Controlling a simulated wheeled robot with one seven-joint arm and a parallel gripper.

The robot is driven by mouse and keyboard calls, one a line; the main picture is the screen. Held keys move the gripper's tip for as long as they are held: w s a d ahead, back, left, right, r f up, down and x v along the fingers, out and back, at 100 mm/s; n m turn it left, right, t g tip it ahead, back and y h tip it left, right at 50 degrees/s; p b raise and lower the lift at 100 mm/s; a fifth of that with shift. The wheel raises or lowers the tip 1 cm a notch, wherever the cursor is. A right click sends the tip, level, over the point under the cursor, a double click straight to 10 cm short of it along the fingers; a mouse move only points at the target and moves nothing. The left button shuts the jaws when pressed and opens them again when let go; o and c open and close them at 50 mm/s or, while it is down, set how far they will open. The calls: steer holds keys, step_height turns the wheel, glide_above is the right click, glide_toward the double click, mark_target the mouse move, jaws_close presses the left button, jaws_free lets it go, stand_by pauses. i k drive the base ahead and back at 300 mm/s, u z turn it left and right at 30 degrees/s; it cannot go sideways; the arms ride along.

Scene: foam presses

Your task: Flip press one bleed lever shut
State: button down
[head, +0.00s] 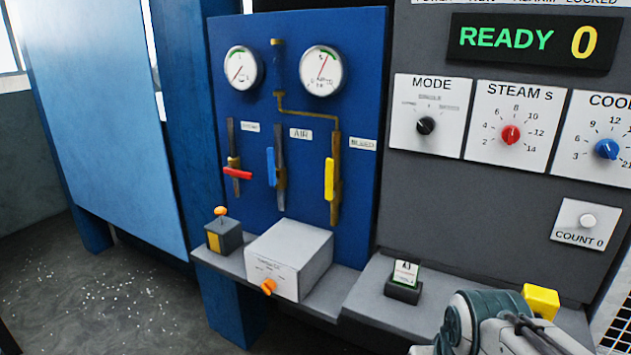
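The bleed lever (329,180) is a yellow handle on the blue valve panel (300,225), beside a label reading BLEED (362,144). It stands upright, in line with its vertical brass pipe (336,205). Part of my arm (480,320) shows at the bottom right, well below and to the right of the lever and apart from it. My gripper's fingers do not show, so its opening is hidden.
A blue AIR lever (271,167) stands upright left of it; a red lever (238,173) lies roughly crosswise. Below are a grey box (300,245), an orange-knobbed switch box (224,238) and a small card stand (403,288). The grey control console (470,205) stands right.

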mark_target(330, 195)
steer(key=k, duration=0.65)
steer(key=u, duration=0.5)
steer(key=i, duration=0.55)
steer(key=u, duration=0.75)
steer(key=i, duration=0.8)
steer(key=z, duration=0.65)
steer(key=i, duration=0.8)
steer(key=z, duration=0.8)
